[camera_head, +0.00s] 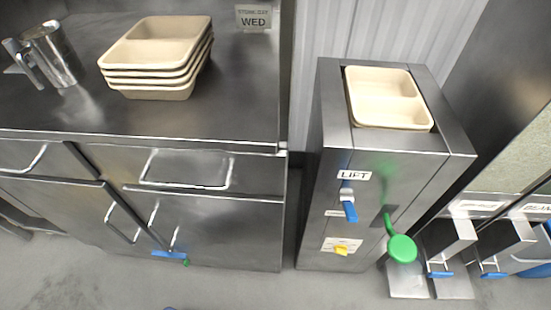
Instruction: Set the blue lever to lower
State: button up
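The blue lever (350,211) is on the front of a steel lift cabinet (310,180), just below a white LIFT label (354,175). Its blue handle hangs downward from a metal pivot, angled slightly right. A small white label, too small to read, is beside the lever on its left. A cream two-compartment tray (388,98) sits in the opening on top of the lift. My gripper is not in view.
A green round paddle (402,248) sticks out right of the lever, and a yellow knob (341,250) is below it. Steel dispensers with blue handles (440,275) stand at right. A steel counter (240,100) with stacked trays (160,85) and a metal jug (55,55) is at left.

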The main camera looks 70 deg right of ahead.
aim_at(347, 201)
jog(key=z, duration=1.7)
jog(key=k, duration=0.4)
